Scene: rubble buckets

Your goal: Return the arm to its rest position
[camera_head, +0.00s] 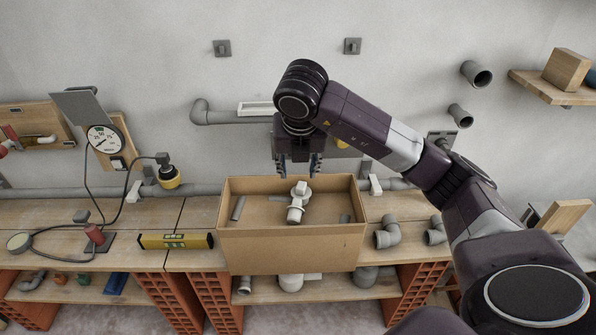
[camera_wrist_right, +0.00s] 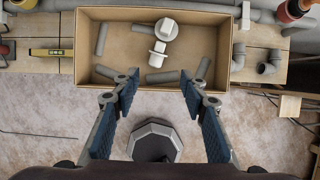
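My right arm reaches in from the right in the head view. Its gripper (camera_head: 297,168) hangs above the back part of a cardboard box (camera_head: 292,250). In the right wrist view the gripper (camera_wrist_right: 160,92) is open, with its two blue-padded fingers wide apart and nothing between them. The box also shows in the right wrist view (camera_wrist_right: 88,45), beyond the fingertips. A white pipe fitting (camera_head: 297,202) lies in the box with several grey pipe pieces; the fitting also shows in the wrist view (camera_wrist_right: 165,30). My left gripper is not in view.
The box stands on a wooden workbench (camera_head: 190,257). A yellow level (camera_head: 175,241) and a pressure gauge (camera_head: 104,138) are to the left. Grey elbow pipes (camera_head: 387,233) lie right of the box. A wall shelf (camera_head: 555,88) holds a wooden block. Free wall space is above the bench.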

